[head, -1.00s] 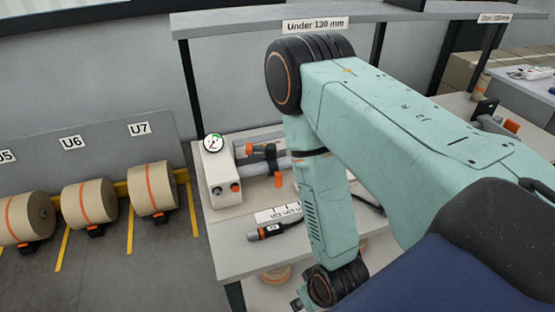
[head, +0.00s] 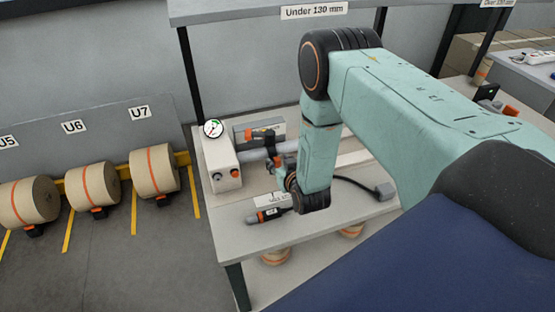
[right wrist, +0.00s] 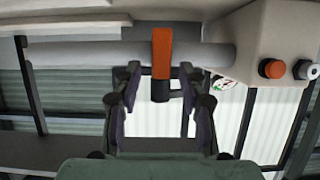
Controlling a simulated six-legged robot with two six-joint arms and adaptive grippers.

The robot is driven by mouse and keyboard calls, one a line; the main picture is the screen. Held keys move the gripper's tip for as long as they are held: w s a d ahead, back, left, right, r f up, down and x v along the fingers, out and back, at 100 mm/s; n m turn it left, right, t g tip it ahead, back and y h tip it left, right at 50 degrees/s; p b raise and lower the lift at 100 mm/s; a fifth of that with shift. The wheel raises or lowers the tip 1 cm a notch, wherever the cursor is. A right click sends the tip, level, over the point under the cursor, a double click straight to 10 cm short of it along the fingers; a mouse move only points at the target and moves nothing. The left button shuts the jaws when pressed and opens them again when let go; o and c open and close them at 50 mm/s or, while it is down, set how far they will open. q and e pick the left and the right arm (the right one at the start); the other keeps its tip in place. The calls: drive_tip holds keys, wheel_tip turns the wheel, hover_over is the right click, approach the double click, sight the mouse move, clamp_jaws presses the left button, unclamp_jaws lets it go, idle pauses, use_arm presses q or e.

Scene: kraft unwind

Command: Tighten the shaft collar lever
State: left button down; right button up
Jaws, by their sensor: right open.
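The grey shaft (head: 254,154) runs right from a white box (head: 221,165) with a gauge. A dark collar sits on it, with an orange lever part (head: 277,167) hanging on the near side. In the right wrist view, the orange lever (right wrist: 161,52) stands across the shaft (right wrist: 90,55), its lower end dark. My right gripper (head: 283,172) is close to the collar at the shaft, partly hidden by its own wrist. In the right wrist view, the open right gripper (right wrist: 160,92) has its fingers on either side of the lever's dark end, with gaps. My left gripper is out of view.
A black and orange handle (head: 262,135) shows behind the shaft.

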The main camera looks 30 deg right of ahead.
sight(272, 155)
drive_tip(key=shift+x, duration=0.9)
drive_tip(key=shift+w+f, duration=0.1)
drive_tip(key=shift+w, duration=0.1)
drive_tip(key=shift+a, duration=0.1)
drive_tip(key=c, duration=0.3)
clamp_jaws()
